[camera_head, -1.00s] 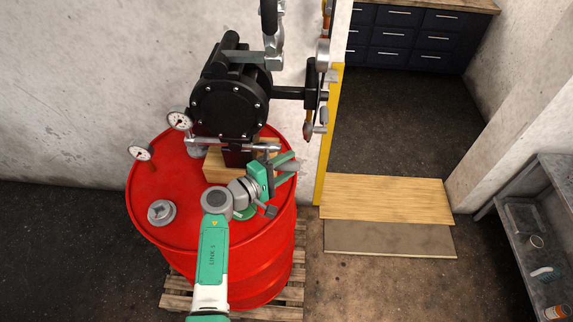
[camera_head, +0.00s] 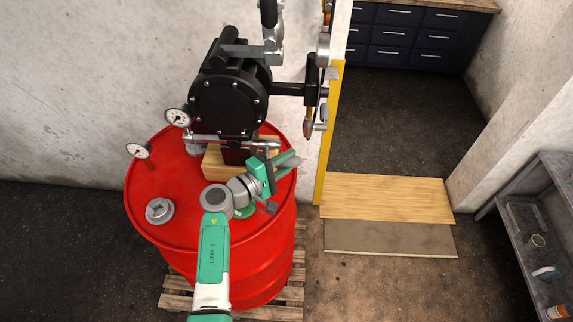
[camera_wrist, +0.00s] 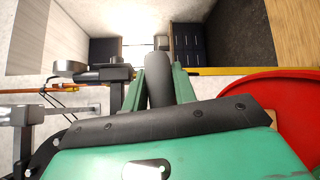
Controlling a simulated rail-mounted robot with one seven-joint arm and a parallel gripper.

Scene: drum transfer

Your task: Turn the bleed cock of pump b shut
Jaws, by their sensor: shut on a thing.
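The black pump (camera_head: 228,105) stands over the red drum in the head view, with a silver pipe (camera_head: 225,142) running across its front. My gripper (camera_head: 290,159) is beside the right end of this pipe, over the drum's right side. In the wrist view its green fingers (camera_wrist: 159,70) are shut on a dark grey, rounded handle (camera_wrist: 158,82), which seems to be the bleed cock's lever. In the head view the cock's body and its angle are mostly hidden by my gripper. No label tells which pump this is.
The red drum (camera_head: 178,215) stands on a wooden pallet (camera_head: 178,301). Two dial gauges (camera_head: 177,117) and a grey bung (camera_head: 159,210) are at its left. A yellow-edged wall (camera_head: 325,150) is close to my gripper's right.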

